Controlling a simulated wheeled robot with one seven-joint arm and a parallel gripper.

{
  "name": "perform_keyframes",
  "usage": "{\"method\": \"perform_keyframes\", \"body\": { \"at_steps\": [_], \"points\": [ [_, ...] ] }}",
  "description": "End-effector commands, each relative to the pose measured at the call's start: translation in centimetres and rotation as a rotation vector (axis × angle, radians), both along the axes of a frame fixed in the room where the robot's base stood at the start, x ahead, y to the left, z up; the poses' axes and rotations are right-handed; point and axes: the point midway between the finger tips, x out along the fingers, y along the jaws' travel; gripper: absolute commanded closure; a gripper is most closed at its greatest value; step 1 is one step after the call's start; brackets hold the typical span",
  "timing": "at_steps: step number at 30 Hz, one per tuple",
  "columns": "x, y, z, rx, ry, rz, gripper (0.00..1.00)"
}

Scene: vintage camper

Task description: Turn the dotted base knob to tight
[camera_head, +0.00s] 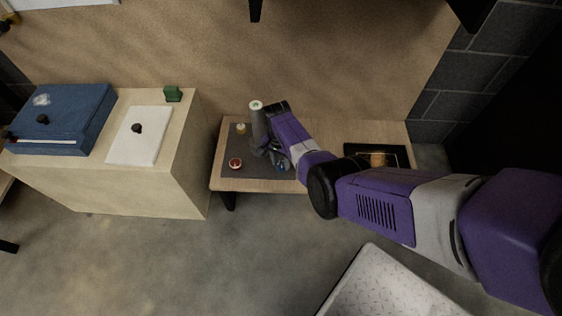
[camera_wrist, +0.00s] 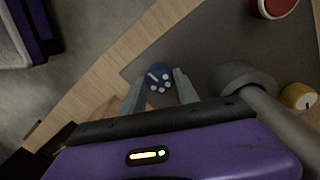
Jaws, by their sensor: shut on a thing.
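The dotted base knob (camera_wrist: 160,77) is a small blue round knob with several white dots and a white line on its top. In the wrist view it sits between the two fingertips of my gripper (camera_wrist: 160,86), which is shut on it from both sides. In the head view the blue knob (camera_head: 281,167) shows only in part at the front right of the dark grey mat (camera_head: 251,173), with my arm over it. A grey post (camera_head: 257,126) with a pale top stands just beside my gripper; its round base (camera_wrist: 243,82) is right of the fingers in the wrist view.
A red knob (camera_head: 235,164) and a yellow knob (camera_head: 241,128) are on the mat's left side. A dark tray (camera_head: 352,148) lies right of my arm on the wooden bench (camera_head: 318,131). A wooden cabinet (camera_head: 184,172) with a blue case (camera_head: 85,105) stands left, across a gap.

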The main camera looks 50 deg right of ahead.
Motion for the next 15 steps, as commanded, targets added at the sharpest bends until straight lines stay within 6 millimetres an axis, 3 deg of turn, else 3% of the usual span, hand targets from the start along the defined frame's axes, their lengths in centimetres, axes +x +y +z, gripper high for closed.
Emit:
{"method": "perform_keyframes", "body": {
  "at_steps": [13,14,15],
  "points": [
    [-0.05,0.06,-0.05,0.001,0.001,-0.007,1.00],
    [-0.05,0.06,-0.05,0.001,0.001,-0.007,0.58],
    [-0.04,0.05,-0.05,0.001,0.001,-0.007,0.50]
  ]
}}
